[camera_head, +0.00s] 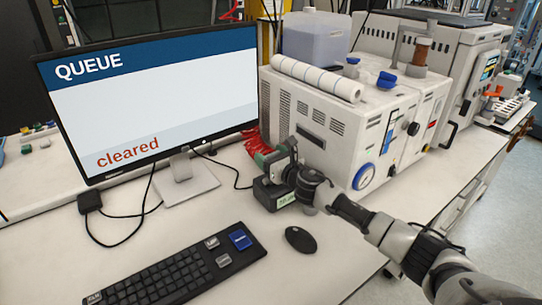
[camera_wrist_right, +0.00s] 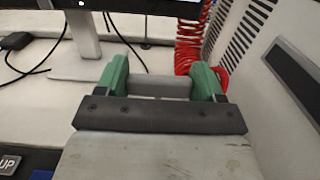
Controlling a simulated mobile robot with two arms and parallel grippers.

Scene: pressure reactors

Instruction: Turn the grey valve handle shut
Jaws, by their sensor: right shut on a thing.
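My right gripper (camera_head: 268,157) is beside the left side of the white reactor unit (camera_head: 318,120), near the red coiled hose. In the right wrist view its two green fingers (camera_wrist_right: 160,84) stand apart with a plain light grey bar (camera_wrist_right: 160,87) filling the space between them. The gripper is shut on this bar, which I take to be the grey valve handle. What the bar joins to is hidden, and its turn angle cannot be told. In the head view the gripper hides the handle. My left gripper is not in view.
A monitor (camera_head: 150,100) reading "QUEUE" and "cleared" stands left of the gripper. A keyboard (camera_head: 175,270) and mouse (camera_head: 300,239) lie in front. The red coiled hose (camera_wrist_right: 190,40) is close behind the fingers. Bare bench (camera_head: 225,212) shows between monitor and keyboard.

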